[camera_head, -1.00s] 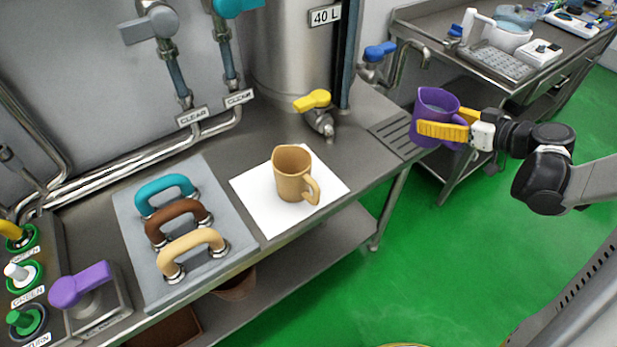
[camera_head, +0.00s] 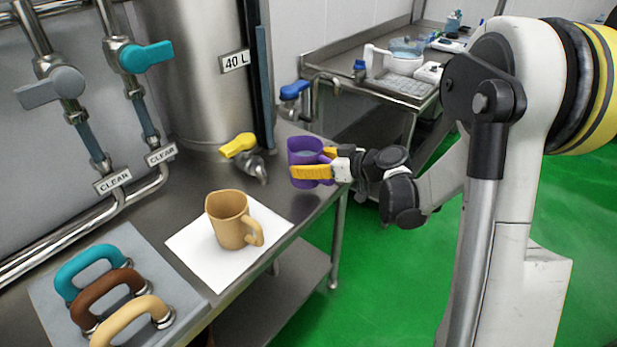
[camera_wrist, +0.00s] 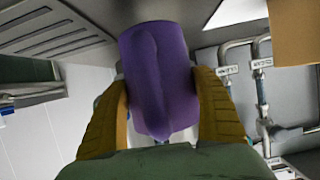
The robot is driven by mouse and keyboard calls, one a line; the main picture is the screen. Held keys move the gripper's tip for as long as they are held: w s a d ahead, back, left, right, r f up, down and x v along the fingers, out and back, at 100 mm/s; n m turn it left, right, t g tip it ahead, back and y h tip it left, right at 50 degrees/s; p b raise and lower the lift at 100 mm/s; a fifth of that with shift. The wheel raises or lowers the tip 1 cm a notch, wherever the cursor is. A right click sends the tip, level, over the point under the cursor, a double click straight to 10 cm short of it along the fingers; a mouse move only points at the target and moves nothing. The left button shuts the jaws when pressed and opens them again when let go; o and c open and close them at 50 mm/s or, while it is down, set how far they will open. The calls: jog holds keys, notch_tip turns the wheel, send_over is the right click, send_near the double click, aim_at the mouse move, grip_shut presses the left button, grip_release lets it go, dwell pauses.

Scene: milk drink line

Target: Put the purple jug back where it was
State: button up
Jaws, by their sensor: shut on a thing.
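The purple jug (camera_head: 304,157) is upright in my gripper (camera_head: 316,164), whose yellow fingers are shut around it. In the head view it appears at the right end of the steel counter, right of the yellow-handled tap; whether it touches the counter I cannot tell. Something pale shows inside it. In the wrist view the jug (camera_wrist: 158,80) fills the middle between the two yellow fingers of my gripper (camera_wrist: 163,110). A tan jug (camera_head: 231,222) stands on a white square mat (camera_head: 200,262) on the counter, left of and nearer than the purple jug.
A yellow-handled tap (camera_head: 240,147) and a blue-handled tap (camera_head: 294,91) are close to the purple jug. Several coloured loop handles (camera_head: 90,270) stand on a grey plate at the lower left. A second steel table (camera_head: 340,50) with lab items stands behind.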

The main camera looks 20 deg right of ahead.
jog(key=shift+f+b, duration=1)
jog(key=shift+f, duration=0.9)
jog(key=shift+f, duration=0.2)
jog(key=o, duration=1.4)
jog(key=shift+r, duration=0.3)
jog(key=p+v, duration=0.4)
jog(key=v, duration=0.8)
jog(key=s+a+r+m+g+h, duration=0.3)
jog(key=s+a, duration=0.4)
jog(key=s+r+m+h, duration=0.1)
jog(key=s, duration=0.3)
jog(key=s+r+m+h, duration=0.1)
jog(key=s+h, duration=0.1)
jog(key=s, duration=0.3)
jog(key=s+r+m+h, duration=0.1)
jog(key=s+h, duration=0.1)
jog(key=s, duration=0.2)
jog(key=shift+s+d+r+m+g, duration=0.1)
jog(key=shift+s+d+m+g, duration=0.2)
jog(key=shift+m, duration=0.1)
